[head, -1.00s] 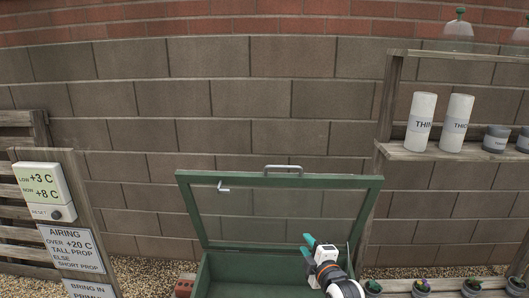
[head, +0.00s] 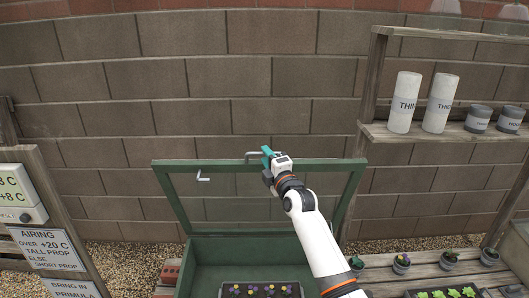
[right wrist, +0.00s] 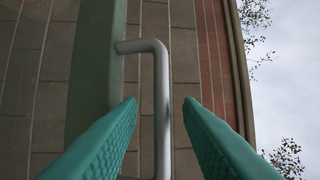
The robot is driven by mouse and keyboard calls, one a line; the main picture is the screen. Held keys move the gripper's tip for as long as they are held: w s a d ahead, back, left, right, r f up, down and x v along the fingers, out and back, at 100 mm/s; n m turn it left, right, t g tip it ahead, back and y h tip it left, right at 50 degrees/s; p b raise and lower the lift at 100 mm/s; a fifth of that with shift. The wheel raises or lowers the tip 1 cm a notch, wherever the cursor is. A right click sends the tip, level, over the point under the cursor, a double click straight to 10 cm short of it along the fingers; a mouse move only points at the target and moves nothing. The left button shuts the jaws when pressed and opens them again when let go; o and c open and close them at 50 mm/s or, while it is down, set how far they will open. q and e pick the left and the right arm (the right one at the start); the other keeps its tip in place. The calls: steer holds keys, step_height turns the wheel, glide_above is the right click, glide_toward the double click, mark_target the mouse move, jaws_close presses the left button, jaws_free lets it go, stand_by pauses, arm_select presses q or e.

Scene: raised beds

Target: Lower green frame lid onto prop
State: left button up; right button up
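The green frame lid (head: 215,166) stands raised and open, tilted back above the green cold frame box (head: 235,250). A grey metal handle (head: 252,155) sits on its top rail, and a small pale metal fitting (head: 203,178) is at its upper left. My right gripper (head: 268,156) is at the handle. In the right wrist view its teal fingers (right wrist: 160,120) are open, with the handle bar (right wrist: 161,85) between them and a gap on both sides. I cannot make out a prop for certain. My left gripper is not in view.
A tray of small flowers (head: 262,290) lies in the box. At left are a signboard (head: 45,248) and a display reading +8 C (head: 12,190). At right, a wooden shelf (head: 430,135) holds white cylinders and grey pots. A block wall (head: 230,80) stands behind.

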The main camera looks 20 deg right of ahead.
steer(key=shift+w+a+r, duration=0.15)
steer(key=shift+w, duration=0.95)
jaws_close()
